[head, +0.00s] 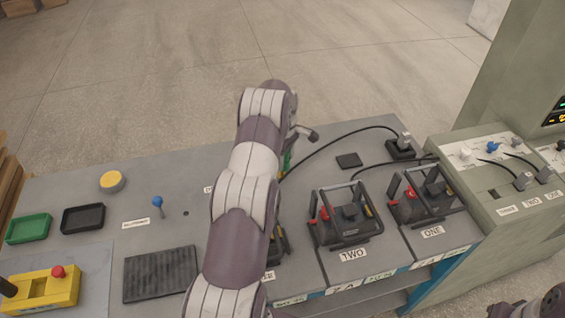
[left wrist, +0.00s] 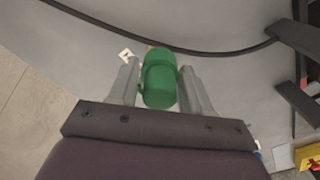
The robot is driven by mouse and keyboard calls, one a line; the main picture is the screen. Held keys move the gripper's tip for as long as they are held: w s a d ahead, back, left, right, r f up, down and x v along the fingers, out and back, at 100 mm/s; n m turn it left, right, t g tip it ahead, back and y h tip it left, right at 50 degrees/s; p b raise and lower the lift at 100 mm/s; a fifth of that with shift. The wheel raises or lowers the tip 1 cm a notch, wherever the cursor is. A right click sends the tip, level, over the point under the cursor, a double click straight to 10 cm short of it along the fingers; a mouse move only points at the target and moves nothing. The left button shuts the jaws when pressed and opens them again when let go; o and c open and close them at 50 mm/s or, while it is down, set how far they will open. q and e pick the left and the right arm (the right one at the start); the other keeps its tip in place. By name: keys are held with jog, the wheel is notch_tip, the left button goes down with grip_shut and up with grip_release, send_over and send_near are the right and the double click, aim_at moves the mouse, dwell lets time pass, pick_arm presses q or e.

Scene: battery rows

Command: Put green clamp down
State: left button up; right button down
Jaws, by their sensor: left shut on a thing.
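The green clamp (left wrist: 159,80) is between the two fingers of my left gripper (left wrist: 160,88) in the left wrist view, and the fingers are shut on it. Grey tabletop shows beyond it; I cannot tell whether the clamp touches the table. In the head view my left arm reaches over the middle of the bench and hides most of the left gripper. Only a sliver of the green clamp (head: 287,161) shows there, beside the arm and near a black cable. A part of my right arm shows at the bottom right corner, but its gripper is out of view.
A green tray (head: 28,229) and a black tray (head: 83,218) lie at the bench's left. Caged battery units TWO (head: 345,218) and ONE (head: 425,200) stand right of my arm. A black cable (head: 335,143) runs to a connector (head: 401,148). A ribbed black mat (head: 160,274) lies front left.

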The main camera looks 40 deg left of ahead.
pick_arm(q)
jog(key=shift+a+f, duration=0.15)
jog(key=shift+a, duration=0.15)
notch_tip(320, 180, down, 4)
jog(key=shift+w+a+r+p, duration=0.1)
jog(key=shift+a+p, duration=0.05)
jog(key=shift+p, duration=0.55)
jog(key=shift+w+f, duration=0.1)
jog(key=shift+f, duration=0.2)
jog(key=o, duration=1.1)
jog(key=shift+f, duration=0.1)
jog(key=shift+c, duration=0.2)
